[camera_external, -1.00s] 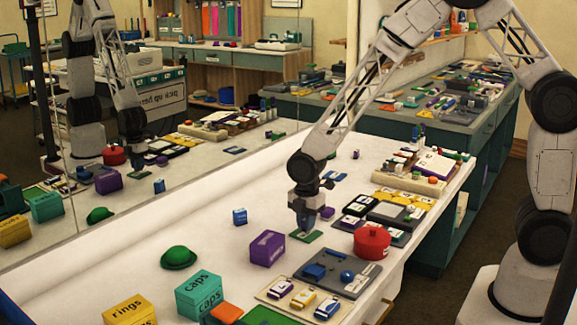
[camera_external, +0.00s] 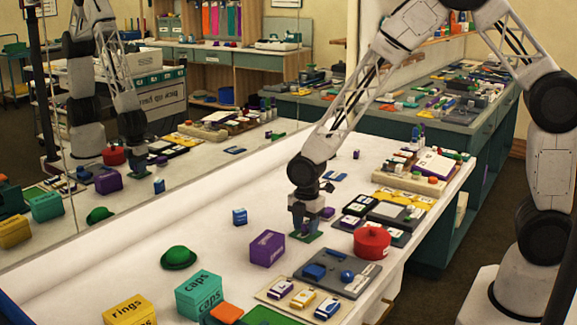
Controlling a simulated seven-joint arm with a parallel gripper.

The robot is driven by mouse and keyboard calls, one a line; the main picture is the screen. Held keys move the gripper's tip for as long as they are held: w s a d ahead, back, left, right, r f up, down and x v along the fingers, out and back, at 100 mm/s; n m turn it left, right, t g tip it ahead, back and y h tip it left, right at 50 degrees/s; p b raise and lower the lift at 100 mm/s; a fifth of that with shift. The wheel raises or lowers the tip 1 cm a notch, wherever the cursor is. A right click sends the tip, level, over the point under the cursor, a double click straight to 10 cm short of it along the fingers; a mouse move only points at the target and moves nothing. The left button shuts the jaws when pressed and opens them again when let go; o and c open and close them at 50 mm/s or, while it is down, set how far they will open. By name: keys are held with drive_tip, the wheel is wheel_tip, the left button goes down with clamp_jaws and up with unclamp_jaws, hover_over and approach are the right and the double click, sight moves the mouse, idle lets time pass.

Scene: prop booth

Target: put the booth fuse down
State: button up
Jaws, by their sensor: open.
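My gripper (camera_external: 304,231) points down over a small green pad (camera_external: 317,237) on the white table, near its right-hand part. Its jaws are open, with the fingertips low at the pad; I cannot tell whether they touch it. I cannot make out the booth fuse for certain. It may be hidden by the fingers or too small to pick out. A small purple piece (camera_external: 327,212) sits just right of and behind the gripper.
A purple box (camera_external: 267,248), blue block (camera_external: 240,216) and green hat-like dome (camera_external: 179,257) stand to the left. The table between the blue block and gripper is clear.

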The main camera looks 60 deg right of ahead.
sight(307, 222)
drive_tip(key=shift+r, duration=0.15)
wheel_tip(307, 222, up, 12)
idle(0.7)
idle(0.5)
drive_tip(key=s+d+r+m+t, duration=0.1)
drive_tip(key=s+d+r+m, duration=0.8)
drive_tip(key=s+r, duration=0.55)
drive_tip(key=s+d+r+m, duration=0.2)
drive_tip(key=s+d+m, duration=0.1)
drive_tip(key=s, duration=0.6)
drive_tip(key=s+d+r+m+t, duration=0.1)
drive_tip(key=s+d+r+m, duration=0.2)
drive_tip(key=s+m, duration=0.3)
drive_tip(key=shift+s+d+t, duration=0.3)
drive_tip(key=shift+s, duration=1.95)
drive_tip(key=shift+r, duration=0.1)
idle(0.8)
